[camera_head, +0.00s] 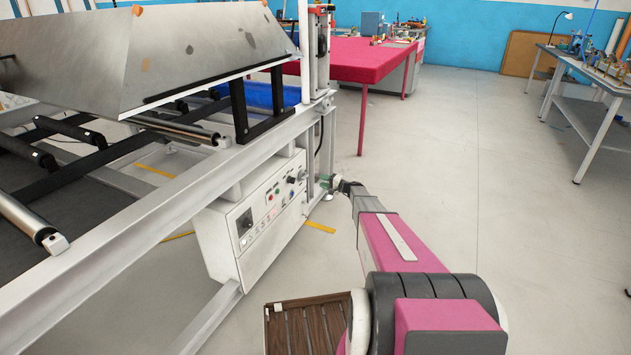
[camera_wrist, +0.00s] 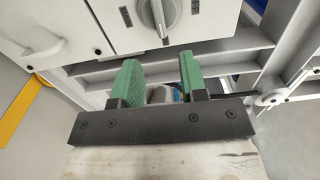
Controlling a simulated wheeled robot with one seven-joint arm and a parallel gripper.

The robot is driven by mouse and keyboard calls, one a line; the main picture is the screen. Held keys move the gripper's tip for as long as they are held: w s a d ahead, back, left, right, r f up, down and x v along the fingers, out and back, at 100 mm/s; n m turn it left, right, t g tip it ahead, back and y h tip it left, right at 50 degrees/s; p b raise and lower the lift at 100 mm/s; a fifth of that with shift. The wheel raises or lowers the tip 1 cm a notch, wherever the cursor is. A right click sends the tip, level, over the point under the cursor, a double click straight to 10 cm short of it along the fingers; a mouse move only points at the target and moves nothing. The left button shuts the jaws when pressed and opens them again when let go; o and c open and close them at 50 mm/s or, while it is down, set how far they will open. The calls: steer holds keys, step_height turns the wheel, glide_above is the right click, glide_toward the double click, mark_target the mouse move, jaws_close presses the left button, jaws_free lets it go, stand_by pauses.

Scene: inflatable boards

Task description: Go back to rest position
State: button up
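My arm reaches forward from the bottom of the head view, with pink covers. My gripper (camera_head: 328,183) is at its far end, low beside the right end of the machine's control box (camera_head: 225,250). In the wrist view my gripper (camera_wrist: 159,75) has two green fingers standing apart, with nothing held between them. A grey and blue thing shows behind the gap, too small to name. The control box's face with a large grey knob (camera_wrist: 160,14) lies just beyond the fingertips. I cannot tell whether a fingertip touches the machine.
The machine's metal frame (camera_head: 140,225) with rollers fills the left. A pink-covered table (camera_head: 365,60) stands behind it. A grey workbench (camera_head: 595,100) is at the far right. A brown slatted thing (camera_head: 305,328) lies below my arm. The floor (camera_head: 480,150) right of my arm is clear.

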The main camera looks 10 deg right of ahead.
steer(key=shift+s+d, duration=0.45)
steer(key=shift+d, duration=0.15)
steer(key=s+a+r+n+g+h, duration=0.2)
steer(key=s+a+g, duration=0.15)
steer(key=s, duration=0.45)
steer(key=s+a+r+n+g+h, duration=0.1)
steer(key=s+a+g, duration=0.1)
steer(key=s+a, duration=0.5)
steer(key=s+a+r+n+g+h, duration=0.2)
steer(key=s+g, duration=0.1)
steer(key=s, duration=0.7)
steer(key=s+d+r+h, duration=0.1)
steer(key=s+r+h, duration=0.1)
steer(key=s, duration=0.6)
steer(key=s+d+r+n+g+h, duration=0.1)
steer(key=s+h, duration=0.3)
steer(key=s, duration=0.5)
steer(key=s+d+r+n+g+h, duration=0.1)
steer(key=s+r+h, duration=0.2)
steer(key=s, duration=0.6)
steer(key=shift+r+h, duration=0.3)
steer(key=shift+r, duration=0.15)
steer(key=shift+a, duration=0.1)
